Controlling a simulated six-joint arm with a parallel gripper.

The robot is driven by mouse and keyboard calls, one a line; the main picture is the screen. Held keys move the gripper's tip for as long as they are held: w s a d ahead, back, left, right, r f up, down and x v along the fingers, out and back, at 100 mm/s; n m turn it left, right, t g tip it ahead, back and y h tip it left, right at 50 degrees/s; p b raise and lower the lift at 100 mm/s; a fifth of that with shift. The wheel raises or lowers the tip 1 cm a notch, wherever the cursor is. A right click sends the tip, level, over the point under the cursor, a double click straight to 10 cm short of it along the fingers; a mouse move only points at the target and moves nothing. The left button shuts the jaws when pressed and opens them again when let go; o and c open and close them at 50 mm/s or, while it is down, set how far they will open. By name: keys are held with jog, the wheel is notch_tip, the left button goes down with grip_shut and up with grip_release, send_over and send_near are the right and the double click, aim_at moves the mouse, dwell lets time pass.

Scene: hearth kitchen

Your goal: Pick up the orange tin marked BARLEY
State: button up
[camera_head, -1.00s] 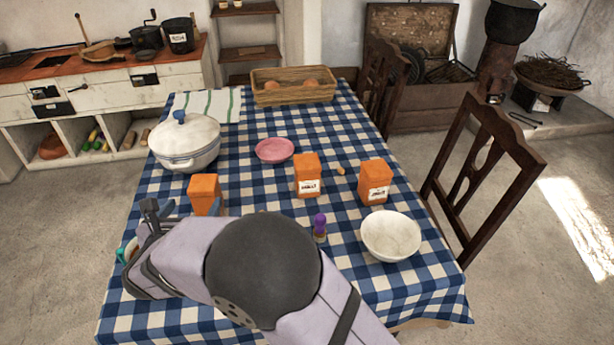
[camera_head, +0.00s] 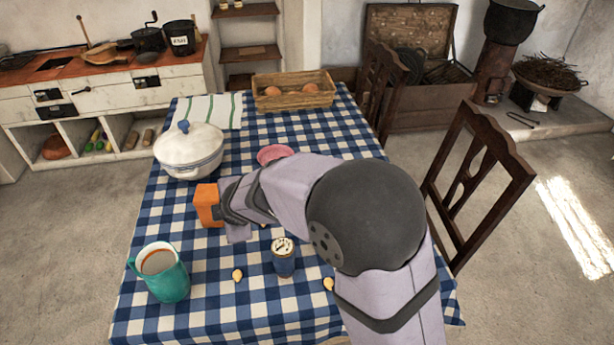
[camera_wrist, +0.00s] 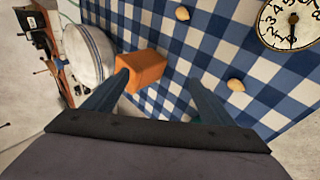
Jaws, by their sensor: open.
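An orange tin (camera_head: 207,205) stands on the checked cloth below the white pot. It also shows in the wrist view (camera_wrist: 146,68), near the left finger. No label is readable on it, so I cannot tell whether it is the BARLEY one. My gripper (camera_head: 232,213) is close to its right side in the head view. In the wrist view my gripper (camera_wrist: 158,80) has its fingers spread wide, with nothing held between them. Whether a finger touches the tin is unclear. Two other orange tins, seen earlier, are hidden behind my arm.
A white lidded pot (camera_head: 189,152) stands just behind the tin. A teal mug (camera_head: 163,273) is in front at left. A pink dish (camera_head: 272,154) is partly covered by my arm.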

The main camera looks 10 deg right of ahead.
jog(key=w+d+r+m+t+h+p, duration=0.1)
jog(key=w+d+r+m+t+p, duration=0.15)
jog(key=d+m, duration=0.45)
jog(key=w+d+r+m+t+h+p, duration=0.1)
jog(key=w+d+r+m+t, duration=0.1)
jog(key=d+r+m, duration=0.35)
jog(key=w+d+r+m+t+h+p, duration=0.1)
jog(key=w+d+m+t, duration=0.1)
jog(key=d+m, duration=0.65)
notch_tip(320, 180, down, 11)
jog(key=n, duration=0.1)
jog(key=shift+d+p+x, duration=0.15)
jog(key=shift+p+x, duration=0.55)
jog(key=shift+x, duration=1.25)
jog(key=shift+d+p+x, duration=0.15)
jog(key=shift+p+x, duration=0.55)
jog(key=shift+x, duration=1.2)
jog(key=c, duration=1.4)
jog(key=shift+r, duration=0.15)
